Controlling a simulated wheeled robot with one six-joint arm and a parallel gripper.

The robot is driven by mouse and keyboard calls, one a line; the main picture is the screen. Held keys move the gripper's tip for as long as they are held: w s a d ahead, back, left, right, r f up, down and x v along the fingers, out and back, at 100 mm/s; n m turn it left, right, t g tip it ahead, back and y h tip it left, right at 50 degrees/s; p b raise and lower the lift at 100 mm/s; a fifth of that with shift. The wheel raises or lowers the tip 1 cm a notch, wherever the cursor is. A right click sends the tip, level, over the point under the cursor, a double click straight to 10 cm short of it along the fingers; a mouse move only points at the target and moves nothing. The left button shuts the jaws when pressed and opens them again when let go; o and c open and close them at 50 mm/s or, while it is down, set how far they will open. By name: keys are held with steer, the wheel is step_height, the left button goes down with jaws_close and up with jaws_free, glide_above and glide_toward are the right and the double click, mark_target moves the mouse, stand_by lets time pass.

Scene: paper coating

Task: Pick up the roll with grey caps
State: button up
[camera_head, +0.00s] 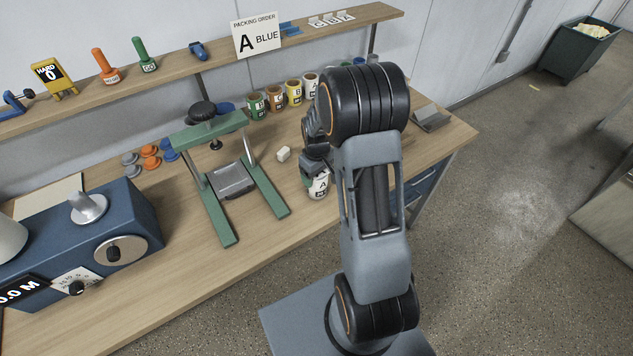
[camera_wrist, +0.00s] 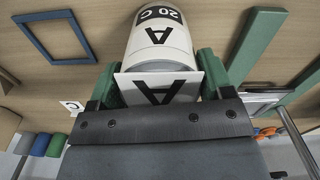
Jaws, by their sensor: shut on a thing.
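My gripper (camera_head: 314,172) is low over the front right of the wooden bench, its jaws shut on a white roll (camera_head: 319,188) marked with an A. In the wrist view the green fingers of my gripper (camera_wrist: 160,78) stand on both sides of the white roll (camera_wrist: 158,38), which shows "20 C" and A. A white card with an A covers part of it. I cannot tell clearly whether its ends have grey caps. Loose grey caps (camera_head: 130,158) lie on the bench at the left of the green press.
A green press (camera_head: 222,178) with a black knob stands left of my gripper, with a small whitish block (camera_head: 284,154) between them. Several coloured cans (camera_head: 275,99) stand behind. A blue machine (camera_head: 80,232) fills the left. A shelf (camera_head: 180,55) runs along the back.

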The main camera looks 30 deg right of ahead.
steer(key=c, duration=0.8)
steer(key=shift+r, duration=0.1)
